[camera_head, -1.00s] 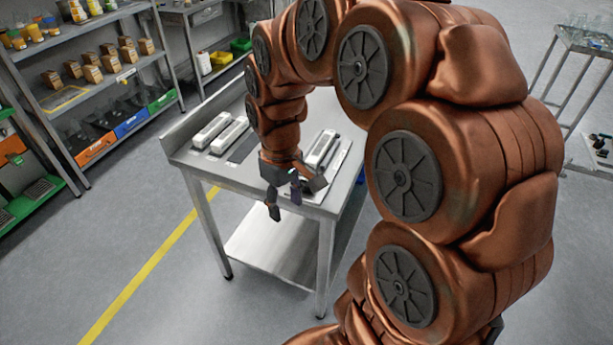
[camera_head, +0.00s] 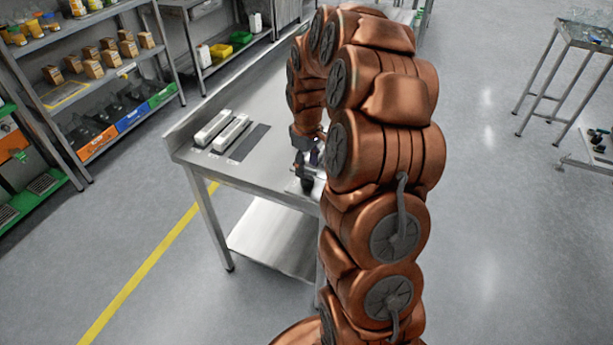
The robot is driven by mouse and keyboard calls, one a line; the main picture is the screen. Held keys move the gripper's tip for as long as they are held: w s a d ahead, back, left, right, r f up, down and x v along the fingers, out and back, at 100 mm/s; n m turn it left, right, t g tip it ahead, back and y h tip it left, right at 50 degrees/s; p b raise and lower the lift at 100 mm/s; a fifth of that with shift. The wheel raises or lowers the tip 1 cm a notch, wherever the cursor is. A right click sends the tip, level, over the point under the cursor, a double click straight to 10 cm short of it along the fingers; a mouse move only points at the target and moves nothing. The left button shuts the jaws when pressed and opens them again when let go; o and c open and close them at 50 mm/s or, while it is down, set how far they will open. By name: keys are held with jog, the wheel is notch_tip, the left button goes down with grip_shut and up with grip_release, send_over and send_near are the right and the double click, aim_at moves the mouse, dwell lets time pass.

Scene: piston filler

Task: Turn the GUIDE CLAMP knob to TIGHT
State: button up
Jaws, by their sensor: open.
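My gripper (camera_head: 309,168) is over the right part of the steel table (camera_head: 262,138), close to its front edge. It is small and partly covered by my own arm, with its dark fingers pointing down and apart. I see nothing held in it. No GUIDE CLAMP knob and no TIGHT marking can be made out in this view. My arm hides the right side of the table, so anything there is hidden.
Two long pale bars (camera_head: 230,132) lie on the table's left part, beside an empty dark strip (camera_head: 249,143). Shelves (camera_head: 92,70) with boxes and bins stand at the left. A metal cart (camera_head: 575,40) stands at the far right.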

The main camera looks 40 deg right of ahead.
aim_at(307, 179)
jog(key=shift+f+p, duration=0.8)
jog(key=shift+f, duration=1.9)
jog(key=shift+c, duration=0.2)
jog(key=c, duration=0.8)
